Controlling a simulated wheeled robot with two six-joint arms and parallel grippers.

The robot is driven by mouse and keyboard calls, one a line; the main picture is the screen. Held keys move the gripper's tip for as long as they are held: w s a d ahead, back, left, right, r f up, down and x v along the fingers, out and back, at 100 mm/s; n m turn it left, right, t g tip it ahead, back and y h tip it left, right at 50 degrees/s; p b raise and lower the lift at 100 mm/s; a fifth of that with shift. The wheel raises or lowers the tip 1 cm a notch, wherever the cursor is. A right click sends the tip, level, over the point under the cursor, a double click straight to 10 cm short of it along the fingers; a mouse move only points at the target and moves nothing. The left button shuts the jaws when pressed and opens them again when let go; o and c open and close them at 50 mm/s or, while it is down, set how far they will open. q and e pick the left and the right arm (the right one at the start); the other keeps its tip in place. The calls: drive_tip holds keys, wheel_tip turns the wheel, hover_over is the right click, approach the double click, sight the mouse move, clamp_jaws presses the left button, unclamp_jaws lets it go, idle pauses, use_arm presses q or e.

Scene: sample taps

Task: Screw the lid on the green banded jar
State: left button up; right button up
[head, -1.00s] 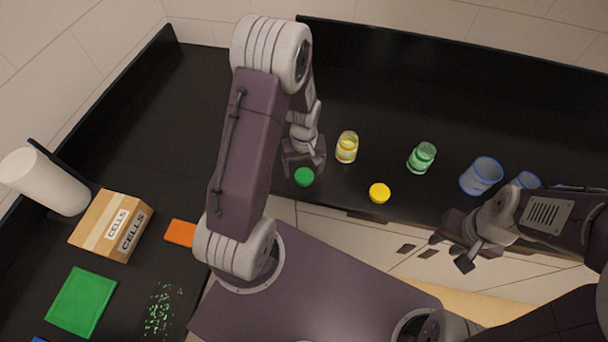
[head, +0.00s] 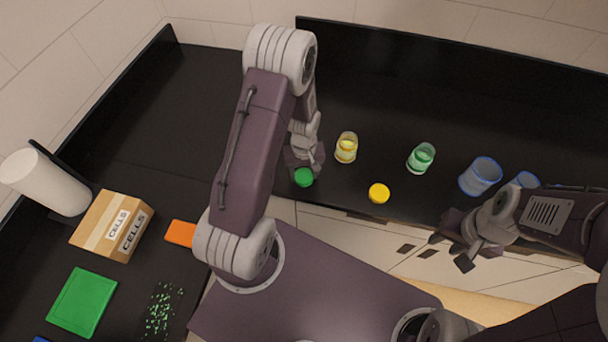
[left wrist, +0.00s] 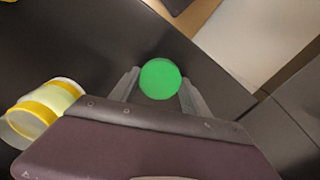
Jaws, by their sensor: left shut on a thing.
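The green banded jar (head: 421,158) stands open on the black counter, right of the yellow banded jar (head: 346,147). The green lid (head: 303,177) is near the counter's front edge. My left gripper (head: 304,170) is shut on the green lid, which shows between its two fingers in the left wrist view (left wrist: 160,79). I cannot tell whether the lid is clear of the counter. The yellow lid (head: 379,193) lies on the counter in front of the two jars. My right gripper (head: 466,252) hangs off the counter's front edge, apart from the jars, with its fingers apart.
Blue banded jars (head: 481,176) stand at the right, partly behind my right arm. On the left counter are a cardboard box (head: 100,222), a white roll (head: 45,182), an orange block (head: 180,233) and a green tray (head: 82,302). The counter behind the jars is clear.

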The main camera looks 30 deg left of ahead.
sight(307, 175)
use_arm(q)
drive_tip(key=r, duration=0.4)
drive_tip(key=shift+w+d+r+b, duration=0.2)
drive_tip(key=shift+w+d+b, duration=0.05)
drive_tip(key=shift+w+b, duration=0.15)
drive_tip(key=w+d+r+b, duration=0.1)
drive_tip(key=w+d+r, duration=0.5)
drive_tip(key=d, duration=0.2)
drive_tip(key=shift+w+d+r, duration=0.2)
drive_tip(key=shift+d+r, duration=0.1)
drive_tip(key=shift+d, duration=0.05)
